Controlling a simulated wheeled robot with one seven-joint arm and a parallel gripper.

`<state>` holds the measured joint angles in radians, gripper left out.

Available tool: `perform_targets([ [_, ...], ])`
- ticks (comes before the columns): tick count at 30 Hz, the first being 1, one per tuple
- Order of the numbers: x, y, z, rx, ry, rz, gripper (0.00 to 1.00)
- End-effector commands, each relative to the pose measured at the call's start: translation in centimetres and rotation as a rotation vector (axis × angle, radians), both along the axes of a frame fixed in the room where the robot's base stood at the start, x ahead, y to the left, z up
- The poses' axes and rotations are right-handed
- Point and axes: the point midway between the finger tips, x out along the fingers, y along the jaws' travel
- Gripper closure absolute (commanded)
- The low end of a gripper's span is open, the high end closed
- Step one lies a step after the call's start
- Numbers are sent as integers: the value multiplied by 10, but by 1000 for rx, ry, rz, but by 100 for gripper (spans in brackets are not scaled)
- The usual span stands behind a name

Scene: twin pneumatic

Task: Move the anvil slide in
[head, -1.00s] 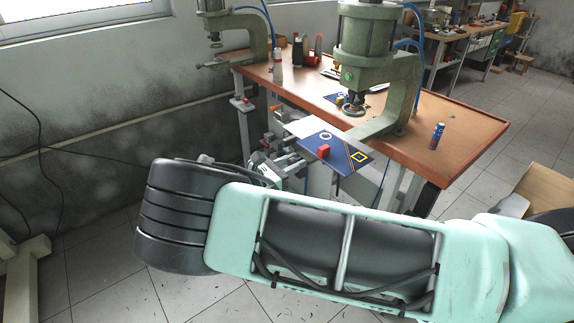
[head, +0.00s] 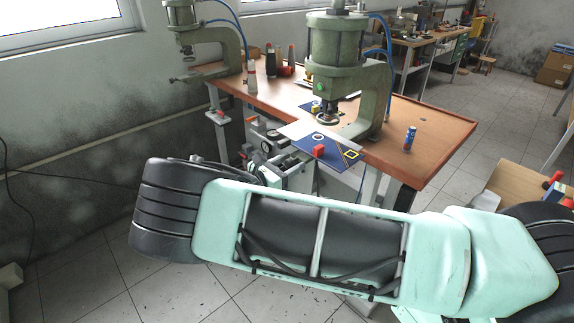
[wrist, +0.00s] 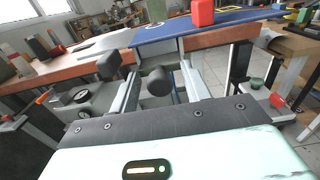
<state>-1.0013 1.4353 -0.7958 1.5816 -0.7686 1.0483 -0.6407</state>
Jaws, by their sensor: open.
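The anvil slide shows as a blue plate (head: 335,157) under the nearer green press (head: 335,62), sticking out past the bench's front edge. It carries a red block (head: 319,150) near its front, a white ring mark and a yellow square outline. In the wrist view the blue plate (wrist: 165,33) and red block (wrist: 203,13) are ahead at the top. My gripper (head: 280,163) is in front of and below the plate, to the left of the red block, open and apart from it. My arm hides part of the bench's underside.
The wooden bench (head: 440,125) holds a second green press (head: 188,45) at the left, several bottles and a blue can (head: 409,138) at the right. A grey plate (head: 290,131) lies beside the blue plate. Bench legs and fittings stand below; tiled floor is open in front.

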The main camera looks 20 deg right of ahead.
Motion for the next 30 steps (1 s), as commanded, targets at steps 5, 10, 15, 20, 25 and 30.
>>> perform_targets([
  [5, -3, 11, -2, 3, -1, 3, 53],
  [10, -12, 41, -3, 3, -1, 5, 53],
  [15, -25, 79, -3, 4, -2, 4, 53],
  [20, -36, 114, -3, 4, -2, 4, 53],
  [25, -47, 144, -3, 3, -1, 2, 53],
  [30, -52, 161, -2, 1, 0, 1, 53],
])
